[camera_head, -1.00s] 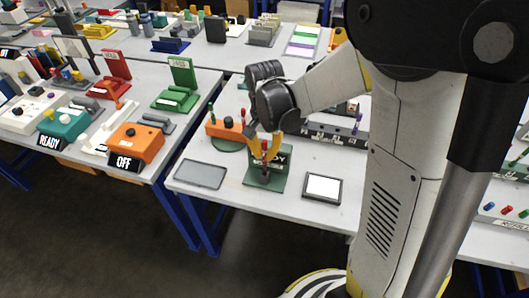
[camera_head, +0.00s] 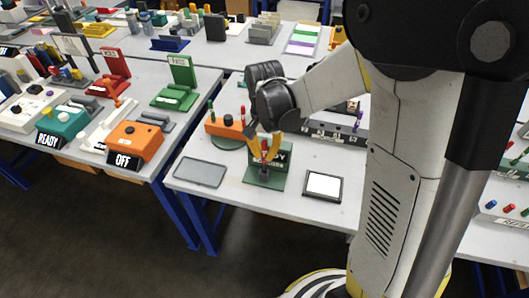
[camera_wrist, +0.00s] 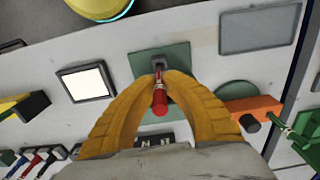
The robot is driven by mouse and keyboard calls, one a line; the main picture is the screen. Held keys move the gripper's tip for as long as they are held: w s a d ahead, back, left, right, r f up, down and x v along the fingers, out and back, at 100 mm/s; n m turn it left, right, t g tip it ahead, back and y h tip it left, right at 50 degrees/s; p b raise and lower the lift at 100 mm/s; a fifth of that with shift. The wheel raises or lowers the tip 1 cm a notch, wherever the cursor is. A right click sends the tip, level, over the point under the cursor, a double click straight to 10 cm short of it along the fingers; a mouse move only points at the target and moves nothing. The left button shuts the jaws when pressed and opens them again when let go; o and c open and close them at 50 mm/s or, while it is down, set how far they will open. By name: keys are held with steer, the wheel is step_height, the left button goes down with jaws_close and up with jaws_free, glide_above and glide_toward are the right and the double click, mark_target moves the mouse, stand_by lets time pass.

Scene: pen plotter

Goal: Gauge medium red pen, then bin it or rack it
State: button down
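The red pen (camera_head: 264,147) stands roughly upright between the yellow fingers of my gripper (camera_head: 265,150). In the wrist view the red pen (camera_wrist: 160,100) has its red end toward the camera, and both fingertips (camera_wrist: 163,82) close in on it from either side. Its far end points at a small grey post (camera_wrist: 160,63) on the green gauge stand (camera_wrist: 143,60). I cannot tell whether the pen is seated in the post. In the head view the green stand (camera_head: 254,179) has an upright label plate, partly hidden by my fingers.
A dark grey pad (camera_head: 200,172) lies left of the stand, and a black-framed white panel (camera_head: 323,185) lies right. An orange block (camera_head: 225,128) with a dark knob sits behind left, with red pens near it. A grey rack (camera_head: 335,133) stands behind right.

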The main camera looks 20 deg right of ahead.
mark_target(265, 162)
steer(key=shift+f+b, duration=1.25)
steer(key=shift+f, duration=0.4)
steer(key=shift+r, duration=0.15)
steer(key=shift+r+p, duration=2.45)
steer(key=shift+r, duration=0.6)
